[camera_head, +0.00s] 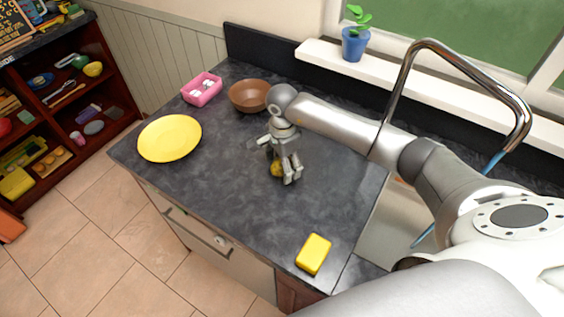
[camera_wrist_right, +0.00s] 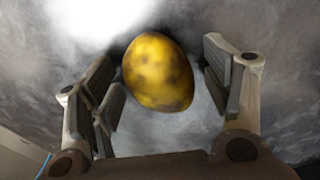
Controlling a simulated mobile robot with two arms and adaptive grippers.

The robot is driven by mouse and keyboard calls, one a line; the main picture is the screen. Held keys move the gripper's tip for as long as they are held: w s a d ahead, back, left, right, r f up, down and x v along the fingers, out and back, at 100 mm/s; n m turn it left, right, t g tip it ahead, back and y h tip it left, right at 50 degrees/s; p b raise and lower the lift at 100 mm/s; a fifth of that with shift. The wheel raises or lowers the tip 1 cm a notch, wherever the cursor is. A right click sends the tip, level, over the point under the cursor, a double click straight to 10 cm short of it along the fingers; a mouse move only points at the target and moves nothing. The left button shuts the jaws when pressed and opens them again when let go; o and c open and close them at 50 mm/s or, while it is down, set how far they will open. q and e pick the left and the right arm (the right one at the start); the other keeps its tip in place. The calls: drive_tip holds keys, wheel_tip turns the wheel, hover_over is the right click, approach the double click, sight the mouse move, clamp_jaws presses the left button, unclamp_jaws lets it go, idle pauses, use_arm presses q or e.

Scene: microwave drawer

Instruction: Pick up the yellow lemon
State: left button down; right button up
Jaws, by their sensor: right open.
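The yellow lemon (camera_head: 277,169) is on the dark countertop, partly hidden by my right gripper (camera_head: 282,174) in the head view. In the right wrist view the lemon (camera_wrist_right: 158,72) shows whole, yellow with brown mottling. My right gripper (camera_wrist_right: 165,95) is open, with one finger on either side of the lemon. A gap shows between the lemon and the right finger; the left finger is close to it, and I cannot tell whether they touch. My left gripper is not in view.
A yellow plate (camera_head: 169,138), a pink container (camera_head: 202,89) and a brown bowl (camera_head: 249,96) stand toward the counter's back left. A yellow sponge-like block (camera_head: 313,254) lies near the front edge. A sink (camera_head: 392,225) and tall faucet (camera_head: 404,75) are at right.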

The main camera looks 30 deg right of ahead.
drive_tip(key=c, duration=1.1)
drive_tip(key=shift+r, duration=0.1)
drive_tip(key=shift+c, duration=0.2)
